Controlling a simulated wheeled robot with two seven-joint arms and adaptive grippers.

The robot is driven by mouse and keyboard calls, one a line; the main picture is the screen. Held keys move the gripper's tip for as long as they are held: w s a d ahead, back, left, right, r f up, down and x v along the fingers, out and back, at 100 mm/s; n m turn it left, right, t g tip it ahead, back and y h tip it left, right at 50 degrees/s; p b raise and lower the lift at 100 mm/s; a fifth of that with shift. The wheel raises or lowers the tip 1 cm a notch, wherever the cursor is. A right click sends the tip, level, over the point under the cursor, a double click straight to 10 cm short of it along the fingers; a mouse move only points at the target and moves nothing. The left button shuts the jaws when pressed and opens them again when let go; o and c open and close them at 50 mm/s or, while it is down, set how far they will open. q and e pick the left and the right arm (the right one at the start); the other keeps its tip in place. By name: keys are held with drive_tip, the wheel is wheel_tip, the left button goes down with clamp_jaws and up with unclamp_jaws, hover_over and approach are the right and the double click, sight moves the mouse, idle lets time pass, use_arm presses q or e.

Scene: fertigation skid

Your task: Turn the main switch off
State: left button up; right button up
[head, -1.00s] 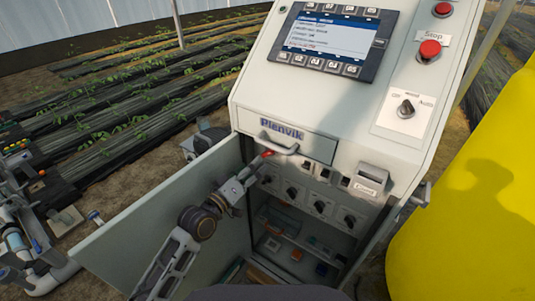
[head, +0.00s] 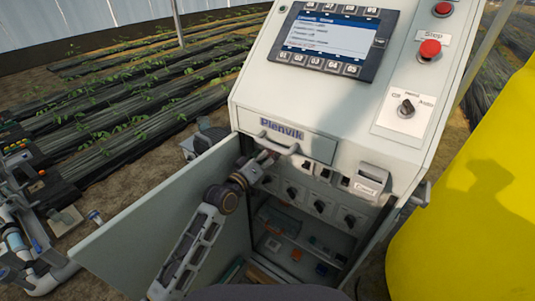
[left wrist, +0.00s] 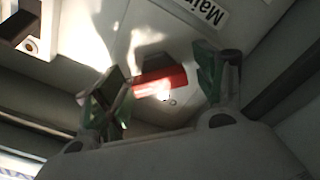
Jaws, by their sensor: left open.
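The main switch shows as a red handle (left wrist: 160,82) on a pale panel in the left wrist view, with a partly cropped label starting "Mai" (left wrist: 205,14) beside it. My left gripper (left wrist: 163,88) is open, with one finger on each side of the red handle. I cannot tell whether either finger touches it. In the head view my left gripper (head: 261,164) is at the upper left of the open cabinet compartment, under the drawer handle, and hides the switch there. My right gripper is not in view.
The cabinet door (head: 165,215) stands open left of my arm. A drawer with a bar handle (head: 279,146) is just above the gripper. Several black knobs (head: 319,206) sit to its right. A yellow tank (head: 465,190) stands at the right.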

use_arm(q)
drive_tip(key=shift+w+d, duration=0.1)
drive_tip(key=shift+w, duration=0.05)
drive_tip(key=c, duration=1)
